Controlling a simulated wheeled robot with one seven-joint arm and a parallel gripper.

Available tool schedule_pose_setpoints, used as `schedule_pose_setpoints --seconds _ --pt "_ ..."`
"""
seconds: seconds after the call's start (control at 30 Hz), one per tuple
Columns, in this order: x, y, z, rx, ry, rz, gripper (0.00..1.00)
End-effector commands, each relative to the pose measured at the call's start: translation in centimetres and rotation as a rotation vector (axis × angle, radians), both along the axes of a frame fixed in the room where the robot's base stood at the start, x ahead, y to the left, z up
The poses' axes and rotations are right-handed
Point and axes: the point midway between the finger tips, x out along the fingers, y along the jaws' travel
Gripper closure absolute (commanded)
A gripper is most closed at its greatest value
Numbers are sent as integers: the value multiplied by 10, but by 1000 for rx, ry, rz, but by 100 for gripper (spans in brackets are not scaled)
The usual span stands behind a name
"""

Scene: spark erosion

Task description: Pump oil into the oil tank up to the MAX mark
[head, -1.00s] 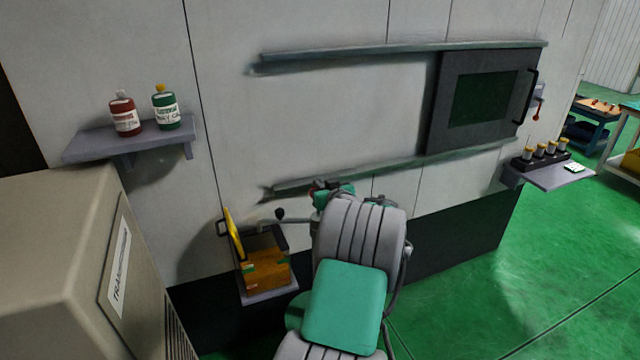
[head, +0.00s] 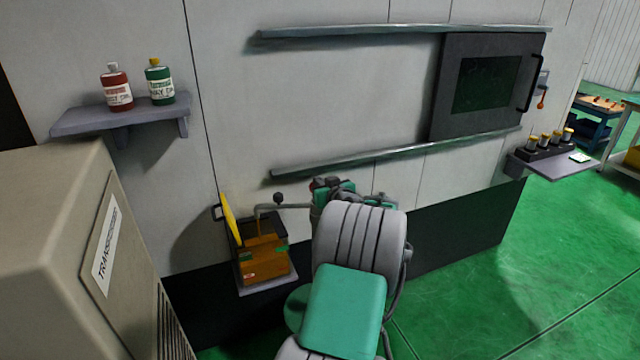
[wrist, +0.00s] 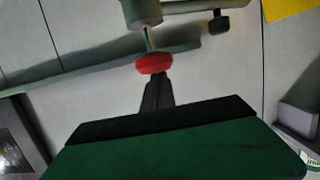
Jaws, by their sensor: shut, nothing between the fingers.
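The oil tank (head: 266,268) is an amber box on a small wall shelf, its yellow lid (head: 230,220) tipped up at the left. A grey spout (head: 262,209) ends above its opening, with a thin amber streak below it. The level against any mark is too small to read. A rod with a dark knob (head: 278,198) stands beside the spout. In the wrist view, a red button (wrist: 155,63) sits on a thin rod under a grey cylinder (wrist: 141,10). My gripper (wrist: 157,82) is shut and empty, its tips at or just short of the button; contact is unclear. My arm partly hides it in the head view.
A red bottle (head: 116,90) and a green bottle (head: 158,84) stand on a wall shelf. A beige cabinet (head: 50,230) is close at left. Two rails and a dark sliding door (head: 487,85) are on the wall.

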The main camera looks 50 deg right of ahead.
Motion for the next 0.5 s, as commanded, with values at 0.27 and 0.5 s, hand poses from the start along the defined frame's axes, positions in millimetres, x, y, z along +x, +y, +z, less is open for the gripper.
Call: schedule_pose_setpoints --seconds 0.27,0.5 --pt "-1 3 -13 20 13 0 100" --pt "-1 3 -4 19 13 2 100"
